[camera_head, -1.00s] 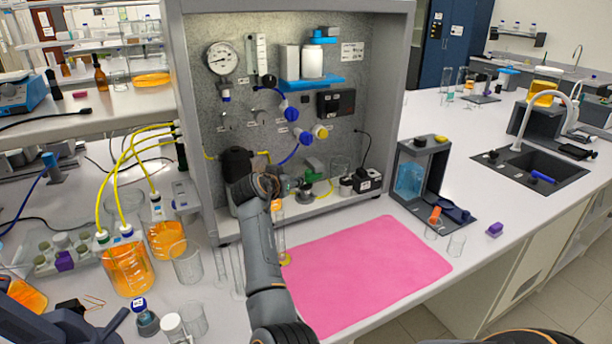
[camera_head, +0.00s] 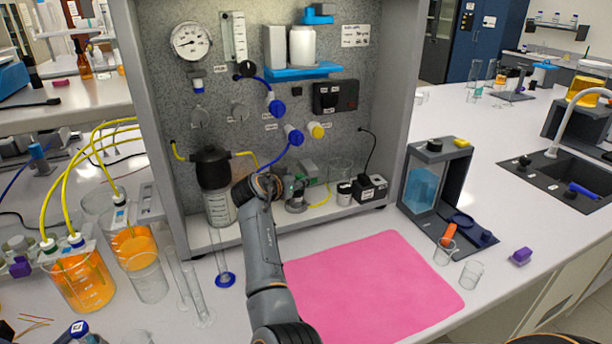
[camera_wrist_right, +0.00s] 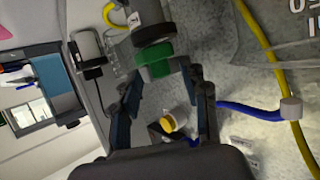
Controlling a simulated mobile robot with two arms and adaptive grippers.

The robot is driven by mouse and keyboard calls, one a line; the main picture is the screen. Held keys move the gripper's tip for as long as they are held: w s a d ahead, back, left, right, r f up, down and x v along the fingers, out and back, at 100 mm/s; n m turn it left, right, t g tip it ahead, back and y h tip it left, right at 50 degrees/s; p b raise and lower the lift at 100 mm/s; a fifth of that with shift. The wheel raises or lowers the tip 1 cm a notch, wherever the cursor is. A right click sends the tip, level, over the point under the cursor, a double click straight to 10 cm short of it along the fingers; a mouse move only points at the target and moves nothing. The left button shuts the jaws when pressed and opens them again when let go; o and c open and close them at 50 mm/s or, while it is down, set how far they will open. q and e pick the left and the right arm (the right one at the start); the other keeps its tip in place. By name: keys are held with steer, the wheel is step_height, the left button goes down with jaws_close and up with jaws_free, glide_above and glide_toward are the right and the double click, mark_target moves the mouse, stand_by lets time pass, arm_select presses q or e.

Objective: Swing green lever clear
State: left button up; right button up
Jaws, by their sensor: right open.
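In the right wrist view, a green lever piece (camera_wrist_right: 153,62) sits under a dark ring, at the far end of the space between my right gripper's fingers. My right gripper (camera_wrist_right: 166,80) is open, with one finger on each side of that space; I cannot tell whether either finger touches the lever. In the head view, my right arm reaches up to the rig's lower shelf, and the gripper (camera_head: 288,186) is small and partly hidden by its own wrist. A dull green block (camera_head: 308,168) shows just beyond it. My left gripper is not in view.
The grey rig panel (camera_head: 272,128) carries a gauge (camera_head: 191,41), valves and blue tubing. A dark-topped vessel (camera_head: 214,180) stands left of my wrist, with a black box (camera_head: 370,187) to the right. Glass cylinders (camera_head: 190,285) stand left of my arm. The pink mat (camera_head: 370,285) is bare.

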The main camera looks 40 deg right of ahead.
steer(key=shift+w+d+f, duration=0.2)
steer(key=shift+w+d, duration=0.05)
steer(key=shift+d, duration=0.05)
steer(key=shift+s+a+r, duration=0.1)
steer(key=shift+a+r, duration=0.05)
steer(key=shift+r, duration=0.05)
steer(key=shift+c, duration=1.3)
jaws_close()
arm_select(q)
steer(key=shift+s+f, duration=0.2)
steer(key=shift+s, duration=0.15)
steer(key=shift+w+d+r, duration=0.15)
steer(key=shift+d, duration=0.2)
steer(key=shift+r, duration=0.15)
